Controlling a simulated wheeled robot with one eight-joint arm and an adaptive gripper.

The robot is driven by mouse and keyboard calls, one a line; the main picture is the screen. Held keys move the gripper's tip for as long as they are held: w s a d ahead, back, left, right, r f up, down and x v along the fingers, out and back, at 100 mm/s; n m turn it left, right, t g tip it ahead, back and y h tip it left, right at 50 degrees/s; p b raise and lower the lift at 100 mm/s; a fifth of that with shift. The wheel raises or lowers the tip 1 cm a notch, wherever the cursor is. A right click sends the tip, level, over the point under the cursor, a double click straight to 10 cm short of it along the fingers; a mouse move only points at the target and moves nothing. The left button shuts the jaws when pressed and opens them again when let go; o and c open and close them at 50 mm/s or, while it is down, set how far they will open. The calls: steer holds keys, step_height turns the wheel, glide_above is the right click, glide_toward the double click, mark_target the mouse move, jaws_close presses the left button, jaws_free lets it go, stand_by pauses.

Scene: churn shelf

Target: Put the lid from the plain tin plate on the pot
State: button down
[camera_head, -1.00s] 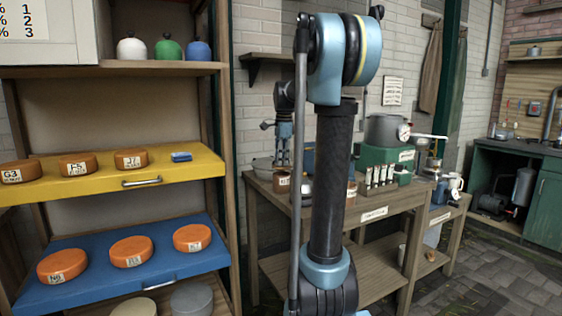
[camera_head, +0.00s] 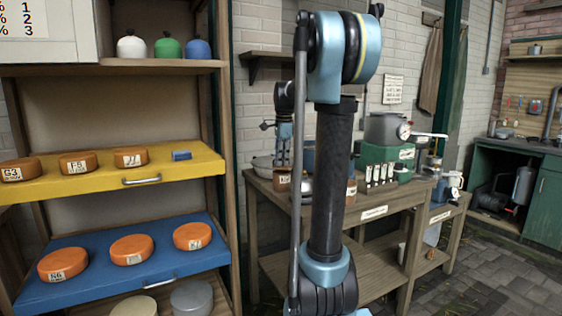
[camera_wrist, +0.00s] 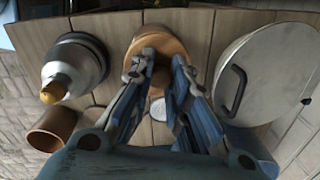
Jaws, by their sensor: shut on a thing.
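My gripper (camera_wrist: 160,66) shows in the wrist view with both fingers closed in over a round orange-brown piece (camera_wrist: 166,40), which looks like the lid. The contact between the fingertips is hard to see. In the head view my gripper (camera_head: 283,150) points down over the back left of the wooden table, partly hidden by my arm. A large round grey vessel or cover with a dark handle (camera_wrist: 268,75) lies right of the fingers in the wrist view. I cannot tell for sure which thing is the pot. A small pale disc (camera_wrist: 158,108) shows between the fingers.
A grey vessel with a yellow tip (camera_wrist: 75,65) and a brown cup (camera_wrist: 52,128) stand left of the fingers. The table (camera_head: 376,212) also bears a rack of small vials (camera_head: 380,172) and a grey pot with a gauge (camera_head: 384,129). A cheese shelf (camera_head: 180,163) stands left.

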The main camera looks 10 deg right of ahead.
steer(key=shift+f, duration=0.7)
steer(key=c, duration=1.4)
jaws_free()
steer(key=shift+c, duration=0.2)
steer(key=shift+o, duration=0.2)
steer(key=shift+o, duration=1.4)
steer(key=shift+r, duration=2.15)
steer(key=shift+s, duration=0.1)
